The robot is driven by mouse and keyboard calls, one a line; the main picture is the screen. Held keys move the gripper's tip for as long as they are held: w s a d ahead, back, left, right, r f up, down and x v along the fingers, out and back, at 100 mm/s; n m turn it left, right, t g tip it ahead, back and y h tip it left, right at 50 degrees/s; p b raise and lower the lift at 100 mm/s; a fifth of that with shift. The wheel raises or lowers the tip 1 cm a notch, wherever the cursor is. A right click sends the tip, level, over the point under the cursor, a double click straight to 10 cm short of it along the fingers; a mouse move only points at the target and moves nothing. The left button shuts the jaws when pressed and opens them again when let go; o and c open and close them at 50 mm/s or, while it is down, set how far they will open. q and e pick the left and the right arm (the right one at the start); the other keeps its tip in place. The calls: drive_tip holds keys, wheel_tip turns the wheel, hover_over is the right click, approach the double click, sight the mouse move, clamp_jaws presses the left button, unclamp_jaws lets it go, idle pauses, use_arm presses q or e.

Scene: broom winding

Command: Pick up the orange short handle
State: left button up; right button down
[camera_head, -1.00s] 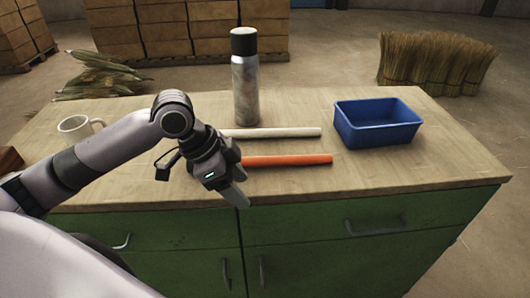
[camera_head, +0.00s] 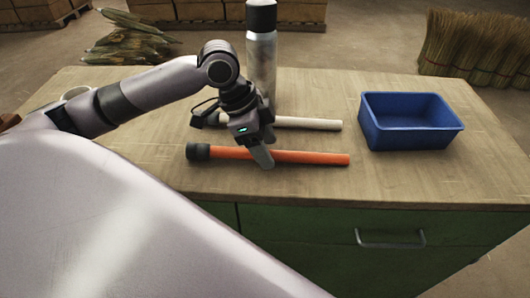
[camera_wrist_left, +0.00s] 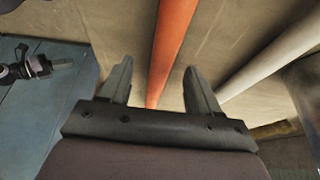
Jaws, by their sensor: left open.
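The orange short handle (camera_head: 310,158) lies on the wooden tabletop near its front edge, with a dark cap on its left end. My left gripper (camera_head: 264,160) is over the handle, left of its middle, fingers pointing down. In the left wrist view the gripper (camera_wrist_left: 158,88) is open, and the orange handle (camera_wrist_left: 172,45) runs between its two fingers without visible contact from either. How far the fingertips are above the tabletop is hard to tell. My right gripper is not clearly seen in the head view.
A pale handle (camera_head: 310,123) lies behind the orange one, and also shows in the wrist view (camera_wrist_left: 270,60). A metal flask (camera_head: 261,60) stands behind it. A blue bin (camera_head: 410,140) stands to the right.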

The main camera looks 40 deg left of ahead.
use_arm(q)
drive_tip(key=shift+x, duration=0.75)
clamp_jaws()
drive_tip(key=shift+r, duration=0.1)
